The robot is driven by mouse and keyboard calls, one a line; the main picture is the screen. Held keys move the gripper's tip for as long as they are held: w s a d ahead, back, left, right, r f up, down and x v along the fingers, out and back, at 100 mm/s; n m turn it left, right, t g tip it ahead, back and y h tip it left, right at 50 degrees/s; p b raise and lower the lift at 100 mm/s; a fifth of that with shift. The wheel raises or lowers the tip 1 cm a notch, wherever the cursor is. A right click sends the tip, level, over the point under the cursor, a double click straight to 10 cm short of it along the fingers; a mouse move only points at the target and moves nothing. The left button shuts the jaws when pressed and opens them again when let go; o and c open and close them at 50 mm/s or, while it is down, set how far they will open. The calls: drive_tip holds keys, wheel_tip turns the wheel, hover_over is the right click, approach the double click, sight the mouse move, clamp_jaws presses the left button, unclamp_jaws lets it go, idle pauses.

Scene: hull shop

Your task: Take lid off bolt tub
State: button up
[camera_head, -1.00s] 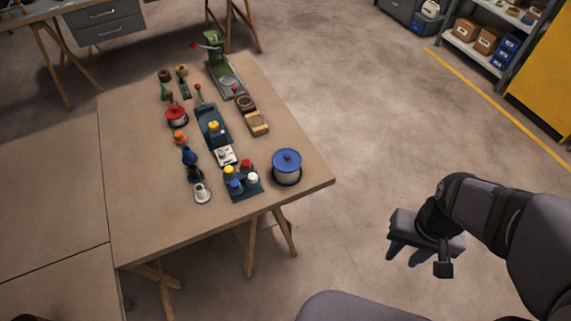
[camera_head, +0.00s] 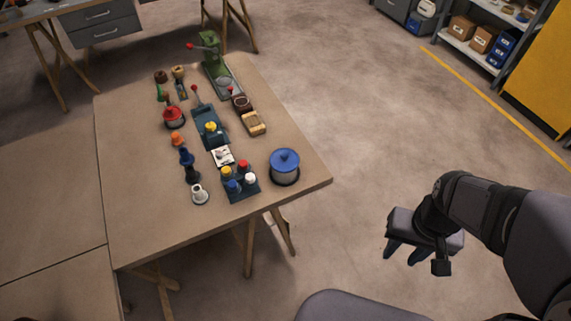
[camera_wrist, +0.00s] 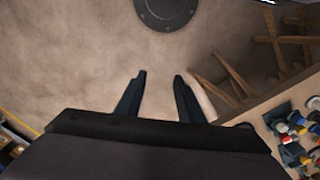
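The bolt tub (camera_head: 285,176) appears to be the grey round tub near the right front corner of the table. Its blue lid (camera_head: 285,158) with a knob on top sits on it. My gripper (camera_head: 404,256) is off the table to the right, over the floor, well apart from the tub. In the wrist view, the two fingers of my gripper (camera_wrist: 160,78) are spread with nothing between them. The tub is not clearly visible in the wrist view.
The table (camera_head: 140,220) holds a caddy of coloured-top bottles (camera_head: 240,182) left of the tub, a red pot (camera_head: 174,118), a wooden brush (camera_head: 253,123) and a green press (camera_head: 215,60). The floor between table and gripper is clear.

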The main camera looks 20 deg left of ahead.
drive_tip(key=o, duration=1.3)
drive_tip(key=shift+o, duration=0.2)
